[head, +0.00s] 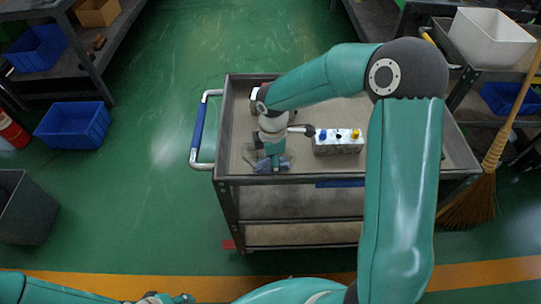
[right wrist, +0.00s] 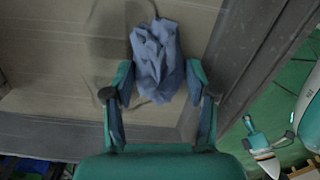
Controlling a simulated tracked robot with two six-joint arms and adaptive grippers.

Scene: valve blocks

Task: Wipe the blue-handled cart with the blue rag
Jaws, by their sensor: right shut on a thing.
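The cart (head: 385,175) is a grey metal trolley with a tan top tray and a blue-sleeved handle (head: 198,128) on its left side. My right arm reaches over it from the right. My right gripper (head: 273,160) points down at the tray's front left part and is shut on the blue rag (head: 285,163). In the right wrist view the crumpled rag (right wrist: 155,55) bulges between the two fingers, close over or on the tray surface (right wrist: 60,70); I cannot tell whether it touches. My left gripper (head: 172,299) shows only partly at the bottom edge.
A metal valve block (head: 338,146) with blue and yellow knobs stands on the tray, right of my right gripper. A white bin (head: 490,40) and a broom (head: 480,190) are at the right. Blue crates (head: 75,128) and a dark bin (head: 25,210) are left. Green floor left of the cart is clear.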

